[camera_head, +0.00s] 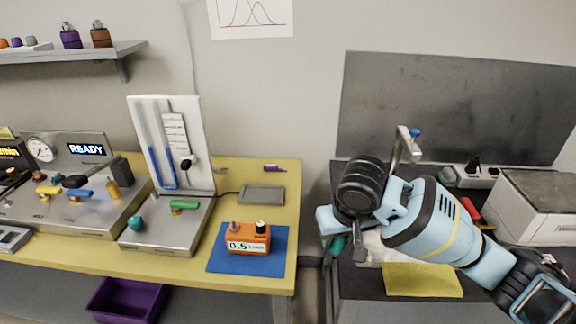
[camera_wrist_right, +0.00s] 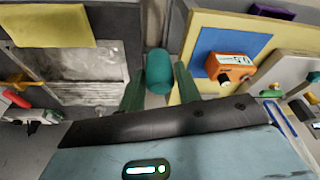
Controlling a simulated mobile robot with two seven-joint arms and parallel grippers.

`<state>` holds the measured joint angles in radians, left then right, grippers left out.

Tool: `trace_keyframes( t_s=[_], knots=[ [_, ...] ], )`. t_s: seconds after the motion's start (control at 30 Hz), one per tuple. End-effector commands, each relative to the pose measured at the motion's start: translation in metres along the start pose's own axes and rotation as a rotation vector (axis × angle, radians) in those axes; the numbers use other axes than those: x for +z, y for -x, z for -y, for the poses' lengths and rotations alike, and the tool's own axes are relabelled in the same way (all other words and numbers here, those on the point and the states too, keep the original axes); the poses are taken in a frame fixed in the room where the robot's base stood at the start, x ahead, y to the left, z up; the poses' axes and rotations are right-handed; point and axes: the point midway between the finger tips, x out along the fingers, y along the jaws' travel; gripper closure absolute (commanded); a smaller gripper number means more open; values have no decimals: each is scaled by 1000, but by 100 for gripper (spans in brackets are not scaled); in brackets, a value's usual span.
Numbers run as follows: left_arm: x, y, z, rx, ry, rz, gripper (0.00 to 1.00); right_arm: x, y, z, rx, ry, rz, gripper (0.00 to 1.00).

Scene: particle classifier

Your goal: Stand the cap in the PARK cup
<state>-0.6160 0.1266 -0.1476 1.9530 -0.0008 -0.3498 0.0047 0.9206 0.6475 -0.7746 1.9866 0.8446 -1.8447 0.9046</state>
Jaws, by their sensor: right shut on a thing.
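A teal rounded cap (camera_wrist_right: 159,70) sits between the two dark green fingers of my right gripper (camera_wrist_right: 160,78) in the right wrist view. The gripper is shut on it. In the head view my right gripper (camera_head: 345,250) is at the left edge of the dark bench, beside the gap between the two benches. A bit of teal (camera_head: 338,245) shows there, mostly hidden by my wrist. I cannot make out a cup marked PARK; my arm covers part of the dark bench. My left gripper is out of view.
The yellow bench (camera_head: 230,282) carries a blue mat (camera_head: 222,262) with an orange 0.5 instrument (camera_head: 248,239), and a grey machine with a white panel (camera_head: 200,130). A yellow cloth (camera_head: 425,280) lies on the dark bench's front. A white-sided box (camera_head: 535,215) stands at right.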

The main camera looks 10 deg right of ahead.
Motion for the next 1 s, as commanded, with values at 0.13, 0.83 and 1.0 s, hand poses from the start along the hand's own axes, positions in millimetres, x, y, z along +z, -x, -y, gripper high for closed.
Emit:
trace_keyframes(
  t_s=[0.13, 0.83, 1.0],
  knots=[
    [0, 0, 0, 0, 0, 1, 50, 42, -44, -1, 4, -3, 13, 89],
    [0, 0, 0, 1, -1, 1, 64, 142, -110, 0, -3, 5, -2, 89],
    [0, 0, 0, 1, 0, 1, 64, 142, -110, 0, -3, 6, -1, 89]
  ],
)
